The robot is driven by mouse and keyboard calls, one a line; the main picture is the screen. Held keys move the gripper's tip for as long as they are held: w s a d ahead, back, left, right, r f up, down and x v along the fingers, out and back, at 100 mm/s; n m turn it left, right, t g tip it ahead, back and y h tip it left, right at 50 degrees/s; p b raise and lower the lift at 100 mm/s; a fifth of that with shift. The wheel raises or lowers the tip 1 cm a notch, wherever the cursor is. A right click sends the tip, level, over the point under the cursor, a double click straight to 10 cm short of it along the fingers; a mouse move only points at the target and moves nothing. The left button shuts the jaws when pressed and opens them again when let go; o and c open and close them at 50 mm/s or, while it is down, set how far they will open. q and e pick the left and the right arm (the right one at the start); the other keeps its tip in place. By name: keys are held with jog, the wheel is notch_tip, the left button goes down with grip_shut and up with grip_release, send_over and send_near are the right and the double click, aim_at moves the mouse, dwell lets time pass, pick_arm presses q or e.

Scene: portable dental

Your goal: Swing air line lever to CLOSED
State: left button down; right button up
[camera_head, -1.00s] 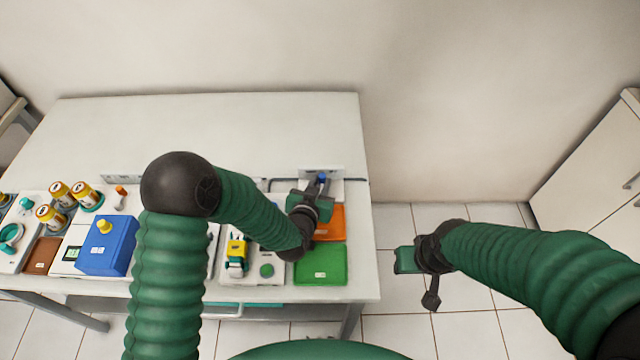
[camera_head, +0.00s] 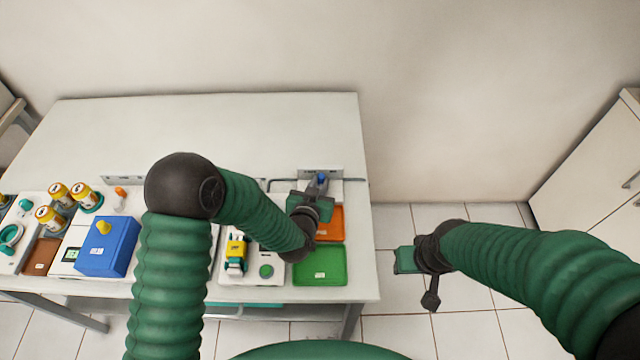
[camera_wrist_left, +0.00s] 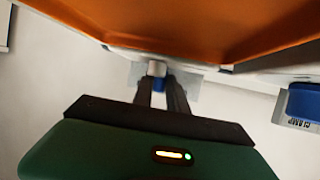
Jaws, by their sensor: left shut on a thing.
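The air line lever's blue handle (camera_head: 322,178) is at the grey valve plate (camera_head: 320,174) near the table's right back part. My left gripper (camera_head: 320,186) is shut on the blue lever handle. In the left wrist view the two dark fingers (camera_wrist_left: 163,92) close around the blue and white lever end (camera_wrist_left: 157,69). The lever's pivot and any CLOSED marking are hidden or too small to read. My right gripper (camera_head: 402,260) hangs over the floor right of the table, away from everything; its fingers do not show clearly.
An orange tray (camera_head: 330,224) and a green tray (camera_head: 320,266) lie just in front of the valve. A yellow-topped device (camera_head: 236,252), a blue box (camera_head: 108,246) and several yellow jars (camera_head: 60,193) stand to the left. The table's back (camera_head: 220,130) is clear.

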pick_arm(q)
jog(key=shift+s+f+n+y, duration=0.15)
jog(key=shift+f+n+y, duration=0.05)
jog(key=shift+n+y, duration=0.1)
jog(key=shift+s+a+n+y, duration=0.1)
jog(key=shift+n+y, duration=0.9)
jog(key=shift+y, duration=0.2)
jog(key=n+y, duration=0.1)
jog(key=n+y+p, duration=0.1)
jog(key=y, duration=0.1)
jog(key=shift+s+a+n+p, duration=0.15)
jog(key=shift+n+p, duration=0.15)
jog(key=shift+a+n+g+y, duration=0.1)
jog(key=shift+n+g+y, duration=0.2)
jog(key=shift+n+y, duration=0.4)
jog(key=shift+s+f+y, duration=0.1)
jog(key=shift+s+y, duration=0.05)
jog(key=shift+y, duration=0.15)
jog(key=c, duration=1.5)
grip_release()
jog(key=shift+c, duration=0.2)
jog(key=shift+o, duration=1.1)
jog(key=shift+a, duration=0.1)
jog(key=shift+d+p, duration=0.2)
jog(key=shift+p, duration=0.1)
jog(key=shift+r, duration=0.2)
